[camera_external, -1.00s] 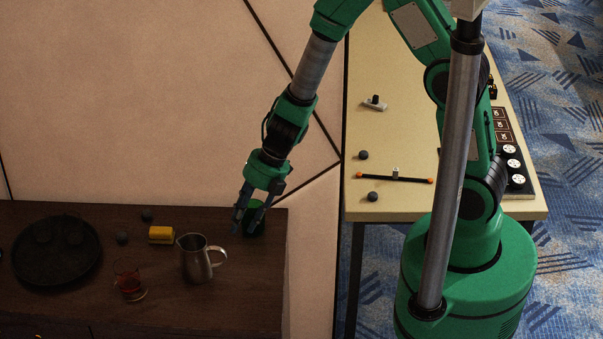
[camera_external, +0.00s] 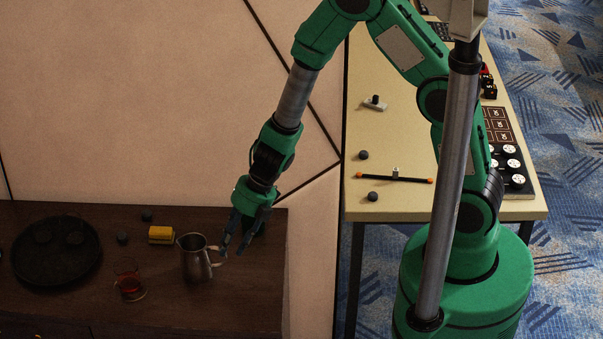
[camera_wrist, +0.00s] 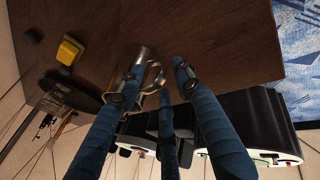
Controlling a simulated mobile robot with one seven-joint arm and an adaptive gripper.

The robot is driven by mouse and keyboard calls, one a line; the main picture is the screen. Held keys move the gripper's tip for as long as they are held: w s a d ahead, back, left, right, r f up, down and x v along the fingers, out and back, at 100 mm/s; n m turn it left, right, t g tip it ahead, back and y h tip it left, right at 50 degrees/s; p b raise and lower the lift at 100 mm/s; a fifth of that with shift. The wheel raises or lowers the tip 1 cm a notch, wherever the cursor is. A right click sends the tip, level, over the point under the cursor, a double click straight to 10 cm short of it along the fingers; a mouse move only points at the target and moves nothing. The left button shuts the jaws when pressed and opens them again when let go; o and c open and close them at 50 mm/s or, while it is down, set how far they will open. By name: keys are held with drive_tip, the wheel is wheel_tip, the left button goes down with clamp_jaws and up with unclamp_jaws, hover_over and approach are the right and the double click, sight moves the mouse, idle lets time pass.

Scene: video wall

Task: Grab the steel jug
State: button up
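The steel jug (camera_external: 195,260) stands upright on the dark wooden cabinet top, its handle toward the right. My gripper (camera_external: 234,248) is just right of the jug, pointing down, with its fingers spread near the handle. In the wrist view the jug (camera_wrist: 148,58) and its handle show partly behind the left finger. My gripper's fingers (camera_wrist: 155,88) are apart there, with the handle between them in the picture. I cannot tell whether any finger touches the handle.
A dark round tray (camera_external: 60,270) lies at the left of the cabinet top (camera_external: 200,315). A dark green cup stands behind my gripper, mostly hidden.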

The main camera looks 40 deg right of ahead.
sight(222, 263)
drive_tip(key=shift+a+f, duration=0.15)
drive_tip(key=shift+f, duration=0.1)
drive_tip(key=shift+w+f, duration=0.1)
drive_tip(key=shift+b+x, duration=1.3)
drive_tip(key=shift+x, duration=1.2)
drive_tip(key=shift+c, duration=0.5)
clamp_jaws()
